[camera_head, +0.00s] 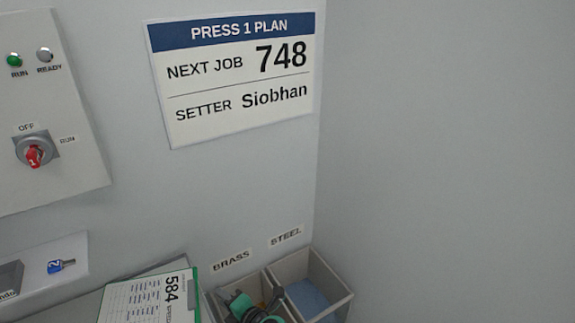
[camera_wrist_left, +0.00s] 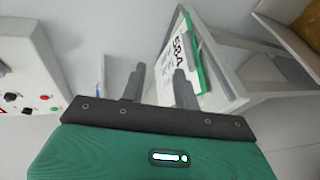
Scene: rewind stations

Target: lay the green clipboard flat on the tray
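The green clipboard (camera_head: 150,300) shows at the bottom left of the head view. It carries a white sheet marked 584, and its green edge runs down its right side. It also shows in the left wrist view (camera_wrist_left: 189,52), beyond the right-hand finger. I cannot make out the tray for certain. My right gripper is not in view.
A control panel (camera_head: 50,110) with a red switch and a plan sign (camera_head: 235,75) are on the wall. A blue key (camera_head: 60,266) is at lower left.

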